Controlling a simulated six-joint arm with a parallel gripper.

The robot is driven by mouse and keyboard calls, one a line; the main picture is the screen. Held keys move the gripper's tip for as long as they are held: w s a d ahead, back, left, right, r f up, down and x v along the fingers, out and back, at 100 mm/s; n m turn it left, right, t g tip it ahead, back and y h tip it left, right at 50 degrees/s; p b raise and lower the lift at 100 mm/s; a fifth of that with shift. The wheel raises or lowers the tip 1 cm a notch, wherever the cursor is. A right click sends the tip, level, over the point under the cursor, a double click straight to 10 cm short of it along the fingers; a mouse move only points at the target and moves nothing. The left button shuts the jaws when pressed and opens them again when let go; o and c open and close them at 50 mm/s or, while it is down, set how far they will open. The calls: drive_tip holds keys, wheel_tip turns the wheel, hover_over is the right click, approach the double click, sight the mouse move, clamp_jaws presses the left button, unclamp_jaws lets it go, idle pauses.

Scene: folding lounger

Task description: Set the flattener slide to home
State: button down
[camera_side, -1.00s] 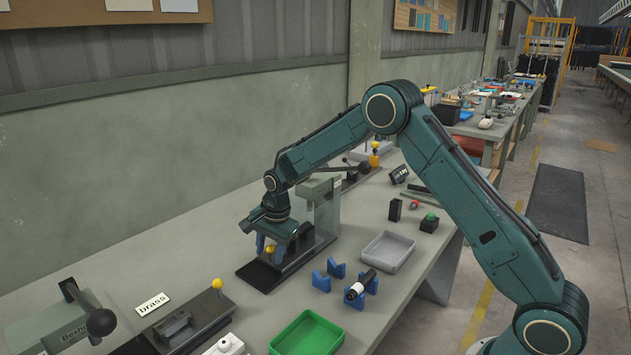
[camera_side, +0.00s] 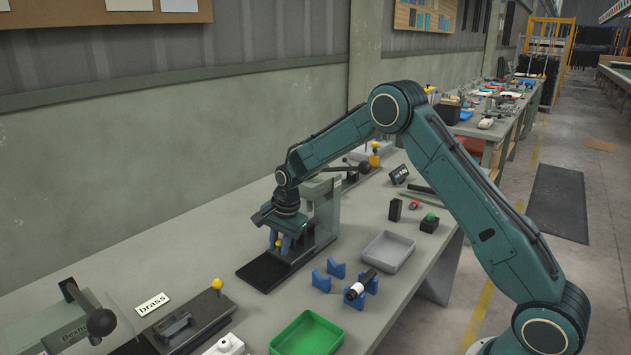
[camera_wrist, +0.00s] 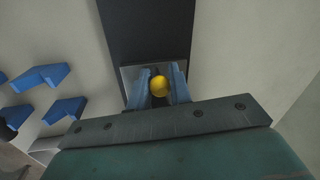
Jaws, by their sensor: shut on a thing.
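The flattener is a grey upright frame (camera_side: 325,210) with a long dark base rail (camera_side: 262,272) on the bench. Its slide carries a yellow ball knob (camera_side: 279,243), which also shows in the wrist view (camera_wrist: 159,86). My gripper (camera_side: 282,244) is shut on this knob, with one blue finger on each side of it. In the wrist view my gripper (camera_wrist: 158,92) is over a grey slide plate (camera_wrist: 130,73) on the dark rail. The slide is at the frame end of the rail, and the front of the rail is bare. My gripper hides much of the slide.
Blue V-blocks (camera_side: 336,268) and a black-and-white cylinder (camera_side: 358,287) stand right of the rail. A grey tray (camera_side: 387,252) and a green tray (camera_side: 307,334) lie nearby. Another yellow-knobbed fixture (camera_side: 190,325) and a "brass" label (camera_side: 152,303) are at left.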

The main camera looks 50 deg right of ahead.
drive_tip(key=shift+d, duration=0.55)
drive_tip(key=c, duration=1.3)
unclamp_jaws()
drive_tip(key=shift+d, duration=0.1)
drive_tip(key=shift+r, duration=0.45)
wheel_tip(320, 180, up, 13)
drive_tip(key=s, duration=0.2)
drive_tip(key=shift+s+d+f, duration=0.15)
drive_tip(key=shift+s, duration=0.15)
